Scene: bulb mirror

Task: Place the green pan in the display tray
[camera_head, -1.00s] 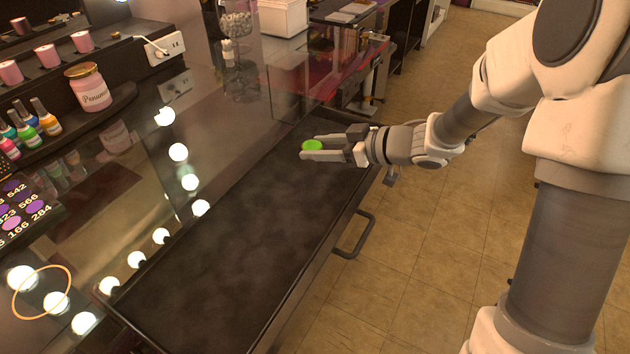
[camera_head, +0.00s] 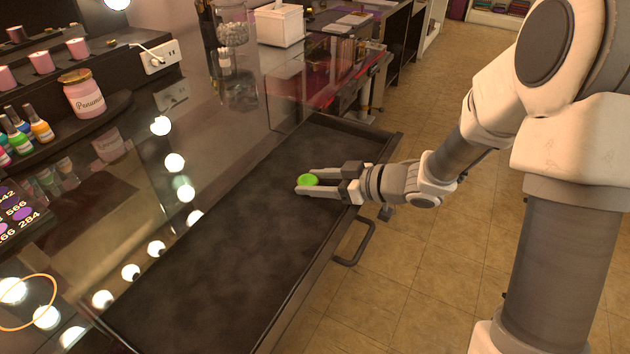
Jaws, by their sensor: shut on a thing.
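The green pan (camera_head: 308,180) is a small, round, bright green thing. My gripper (camera_head: 307,184) is shut on it, with one finger on each side. The display tray (camera_head: 235,235) looks to be the long, dark, open drawer-like tray with a raised rim and a handle on its right side. My gripper holds the pan over the right part of this tray. I cannot tell how high above the tray floor the pan is.
A glass counter with glowing bulbs (camera_head: 175,162) runs along the tray's left side. Nail polish bottles (camera_head: 40,128), a pink jar (camera_head: 82,95) and a power outlet (camera_head: 162,55) are at the upper left. The handle (camera_head: 355,243) sticks out over the tiled floor. The tray floor looks bare.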

